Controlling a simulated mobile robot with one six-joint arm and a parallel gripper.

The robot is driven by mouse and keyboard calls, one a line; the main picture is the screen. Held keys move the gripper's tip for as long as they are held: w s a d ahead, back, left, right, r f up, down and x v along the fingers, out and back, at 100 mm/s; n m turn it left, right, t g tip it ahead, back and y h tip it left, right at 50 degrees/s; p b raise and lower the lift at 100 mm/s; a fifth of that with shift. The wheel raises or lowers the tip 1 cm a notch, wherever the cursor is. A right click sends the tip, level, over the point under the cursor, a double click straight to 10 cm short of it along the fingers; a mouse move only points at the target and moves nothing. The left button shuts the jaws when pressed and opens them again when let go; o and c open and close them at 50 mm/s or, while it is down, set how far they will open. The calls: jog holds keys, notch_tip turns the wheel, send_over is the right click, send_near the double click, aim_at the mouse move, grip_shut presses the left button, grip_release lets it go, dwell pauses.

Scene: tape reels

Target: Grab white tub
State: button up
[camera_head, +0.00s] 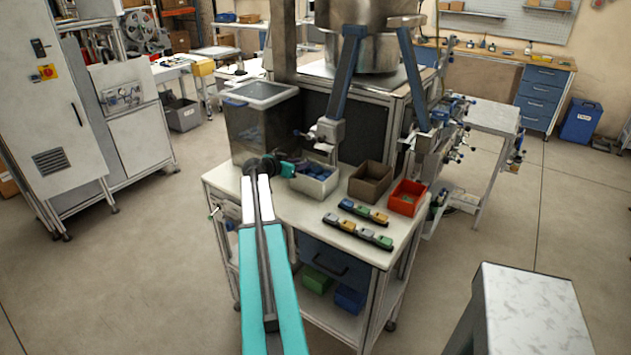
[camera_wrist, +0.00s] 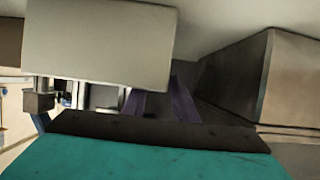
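The white tub (camera_head: 316,186) stands on the cart top, with dark blue items inside. My gripper (camera_head: 291,169) is at its left end, by the rim; I cannot tell whether it touches. In the wrist view the tub's pale wall (camera_wrist: 98,42) is large and close at upper left, with the view appearing upside down. A teal part of my gripper fills the bottom of that view. The fingertips are not clear in either view, so I cannot tell whether the gripper is open or what is between the fingers.
A red bin (camera_head: 407,198) is farther right. Small coloured items lie in two rows (camera_head: 358,232) in front. A clear-lidded dark box (camera_head: 262,120) stands behind my gripper.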

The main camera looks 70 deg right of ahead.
grip_shut()
dwell(1.4)
